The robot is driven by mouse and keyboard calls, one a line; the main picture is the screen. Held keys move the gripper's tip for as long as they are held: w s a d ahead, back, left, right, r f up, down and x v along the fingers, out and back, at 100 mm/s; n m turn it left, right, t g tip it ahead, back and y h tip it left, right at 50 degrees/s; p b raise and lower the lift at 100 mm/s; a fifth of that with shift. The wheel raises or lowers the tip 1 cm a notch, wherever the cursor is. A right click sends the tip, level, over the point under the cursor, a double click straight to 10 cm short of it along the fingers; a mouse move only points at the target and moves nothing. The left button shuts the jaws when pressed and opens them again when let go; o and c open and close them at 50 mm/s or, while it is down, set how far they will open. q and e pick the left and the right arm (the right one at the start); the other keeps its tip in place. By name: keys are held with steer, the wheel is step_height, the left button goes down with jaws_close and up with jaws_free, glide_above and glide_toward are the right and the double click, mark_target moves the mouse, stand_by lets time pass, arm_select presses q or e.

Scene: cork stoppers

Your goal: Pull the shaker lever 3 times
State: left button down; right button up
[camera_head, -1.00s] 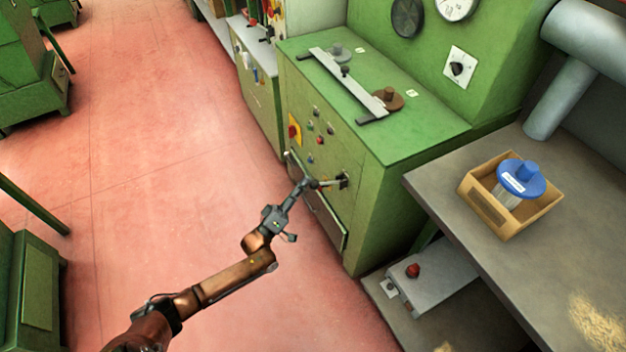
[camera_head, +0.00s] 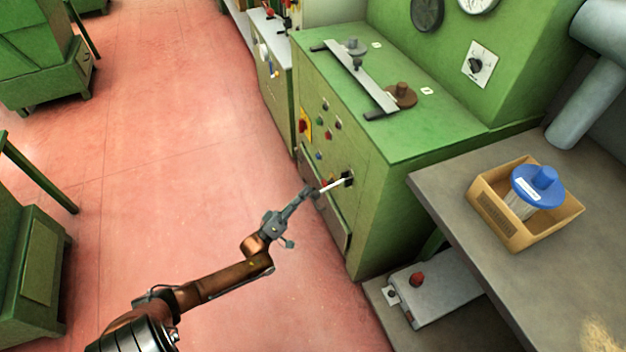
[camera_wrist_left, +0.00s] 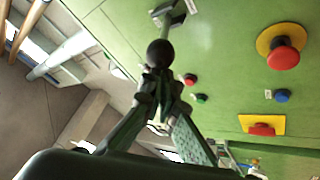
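The shaker lever (camera_head: 334,185) is a pale rod sticking out of a dark slot in the front of the green machine, slanting down to the left. In the left wrist view its black ball knob (camera_wrist_left: 160,52) sits at the fingertips, with the rod behind it. My left gripper (camera_head: 314,194) is at the lever's free end. In the left wrist view its fingers (camera_wrist_left: 160,78) converge and look closed on the knob, though the contact is partly hidden. My right gripper is not in view.
The green machine (camera_head: 390,200) carries coloured buttons beside the lever. A grey bench (camera_head: 450,215) to the right holds a cardboard box (camera_head: 490,222) with a blue-lidded container (camera_head: 538,185). Below is a grey box with a red button (camera_head: 417,279). Open red floor lies left.

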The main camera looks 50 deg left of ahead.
arm_select(q)
steer(key=s+a+f, duration=0.1)
steer(key=s+f, duration=0.3)
steer(key=f, duration=0.4)
steer(key=shift+a+f, duration=0.15)
steer(key=shift+a, duration=0.05)
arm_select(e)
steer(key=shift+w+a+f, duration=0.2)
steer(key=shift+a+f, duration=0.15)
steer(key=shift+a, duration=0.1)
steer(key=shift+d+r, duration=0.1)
arm_select(q)
steer(key=s+a+r+g+p, duration=0.1)
steer(key=s+r+p, duration=0.2)
steer(key=r+p, duration=1)
step_height(320, 180, up, 4)
steer(key=shift+a+f+m+g, duration=0.1)
steer(key=shift+a+m+g, duration=0.2)
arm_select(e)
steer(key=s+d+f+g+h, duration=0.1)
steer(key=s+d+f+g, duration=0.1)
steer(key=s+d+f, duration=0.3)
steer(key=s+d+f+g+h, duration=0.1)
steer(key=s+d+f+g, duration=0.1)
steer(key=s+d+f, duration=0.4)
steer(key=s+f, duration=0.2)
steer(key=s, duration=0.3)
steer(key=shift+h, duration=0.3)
